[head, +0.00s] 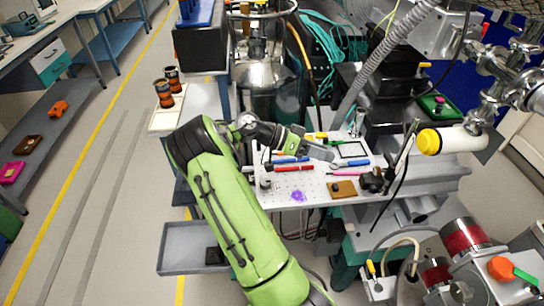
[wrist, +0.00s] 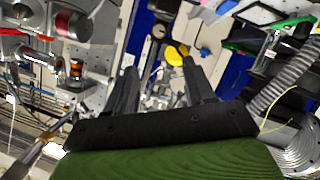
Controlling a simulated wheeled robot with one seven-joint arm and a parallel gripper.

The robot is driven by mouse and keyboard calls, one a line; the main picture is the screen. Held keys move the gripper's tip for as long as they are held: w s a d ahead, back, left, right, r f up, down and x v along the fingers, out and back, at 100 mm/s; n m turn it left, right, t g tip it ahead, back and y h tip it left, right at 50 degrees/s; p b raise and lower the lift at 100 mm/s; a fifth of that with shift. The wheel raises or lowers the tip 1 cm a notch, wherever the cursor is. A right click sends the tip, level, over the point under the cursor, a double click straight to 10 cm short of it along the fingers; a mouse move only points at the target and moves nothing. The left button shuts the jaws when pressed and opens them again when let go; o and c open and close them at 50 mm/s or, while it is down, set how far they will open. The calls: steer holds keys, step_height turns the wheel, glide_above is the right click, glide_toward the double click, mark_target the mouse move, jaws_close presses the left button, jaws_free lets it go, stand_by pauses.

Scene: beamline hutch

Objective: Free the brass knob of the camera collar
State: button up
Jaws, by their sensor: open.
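I cannot make out the brass knob or the camera collar for certain in either view. A dark clamp-like mount (head: 375,180) with a tilted rod stands at the right end of the white perforated board (head: 315,188). My gripper (head: 325,153) is held over the board's back part, pointing right, apart from that mount. In the wrist view my gripper (wrist: 160,75) shows two dark fingers spread apart, with nothing between them. A yellow round part (wrist: 177,54) shows beyond the fingers; it may be the yellow end cap (head: 428,142) of the white cylinder (head: 462,139).
On the board lie a red pen (head: 294,169), a blue pen (head: 290,159), a purple piece (head: 298,196) and a brown block (head: 342,189). A ribbed hose (head: 385,50) hangs behind. Red-banded cylinders (head: 465,237) stand at lower right. Open floor (head: 110,200) lies left.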

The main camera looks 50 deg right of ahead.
mark_target(375, 172)
steer(key=b+x, duration=0.3)
steer(key=x, duration=1.2)
steer(key=shift+s+f, duration=0.1)
steer(key=shift+s, duration=0.2)
steer(key=shift+s+d+f+m+b, duration=0.15)
steer(key=shift+f+m+b, duration=0.2)
steer(key=shift+b, duration=0.45)
steer(key=shift+m+t+h+b, duration=0.3)
steer(key=shift+m+t+b, duration=0.2)
steer(key=shift+m+b, duration=0.2)
steer(key=shift+s+m+t+h+b, duration=0.15)
steer(key=shift+m+t+h+b, duration=0.3)
steer(key=shift+m+b, duration=0.3)
steer(key=shift+s+a+r+m+t+h+b, duration=0.1)
steer(key=shift+a+m+t+h+b, duration=0.2)
steer(key=shift+m+t+h+b, duration=0.5)
steer(key=w+a+r+n+t+y+p, duration=0.1)
steer(key=w+a+r+n+t+p, duration=0.1)
steer(key=a, duration=0.6)
steer(key=w+a+r+n+t+y+p, duration=0.2)
steer(key=w+a+r+n, duration=0.3)
steer(key=a, duration=0.3)
steer(key=w+a+r+n+t+y+p, duration=0.2)
steer(key=w+a+r+n+t+p, duration=0.1)
steer(key=a, duration=0.5)
steer(key=shift+w+a+r+t+p, duration=0.3)
steer(key=shift+w+p, duration=0.25)
steer(key=shift+w, duration=0.85)
steer(key=shift+y, duration=0.25)
